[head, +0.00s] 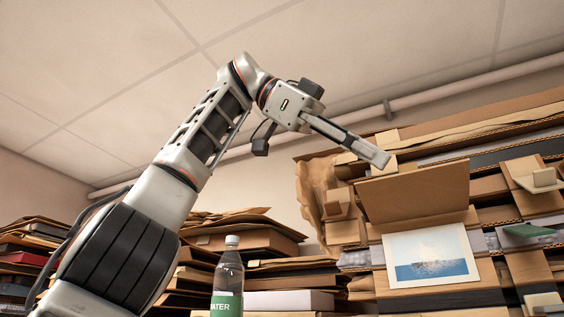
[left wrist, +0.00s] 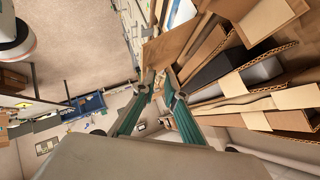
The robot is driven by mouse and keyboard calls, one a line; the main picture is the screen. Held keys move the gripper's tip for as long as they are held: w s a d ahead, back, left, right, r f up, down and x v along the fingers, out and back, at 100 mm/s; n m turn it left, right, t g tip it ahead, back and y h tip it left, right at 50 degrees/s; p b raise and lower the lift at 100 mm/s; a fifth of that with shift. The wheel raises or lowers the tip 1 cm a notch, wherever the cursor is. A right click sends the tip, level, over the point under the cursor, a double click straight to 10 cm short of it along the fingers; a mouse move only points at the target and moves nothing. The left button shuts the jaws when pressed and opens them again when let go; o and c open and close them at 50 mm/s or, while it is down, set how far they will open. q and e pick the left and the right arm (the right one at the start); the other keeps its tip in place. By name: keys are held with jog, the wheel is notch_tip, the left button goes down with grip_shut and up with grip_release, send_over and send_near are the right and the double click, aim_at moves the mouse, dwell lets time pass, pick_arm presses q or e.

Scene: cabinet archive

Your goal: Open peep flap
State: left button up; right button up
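The peep flap, a brown cardboard panel (head: 415,192), stands raised in the head view on the stacked cardboard wall at right. Below it a print of blue sea and pale sky (head: 430,257) is uncovered. My left gripper (head: 378,157) is at the flap's upper left edge; I cannot tell whether it touches. In the left wrist view its two teal fingers (left wrist: 160,88) stand apart with a gap between the tips, and a brown board (left wrist: 172,44) lies just beyond them. My right gripper is not in view.
Stacks of folders and boxes (head: 290,300) fill the lower middle. A clear water bottle with a green label (head: 228,275) stands in front of them. Small cardboard tabs (head: 540,180) stick out from the wall at right. Space above the wall is free up to the pipe and ceiling.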

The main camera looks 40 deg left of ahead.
pick_arm(q)
jog(key=shift+s+a+r, duration=0.2)
jog(key=shift+s+r, duration=0.05)
jog(key=shift+s, duration=0.15)
jog(key=s+a, duration=0.8)
jog(key=s, duration=0.1)
jog(key=shift+s+a+r, duration=0.3)
jog(key=shift+r, duration=0.15)
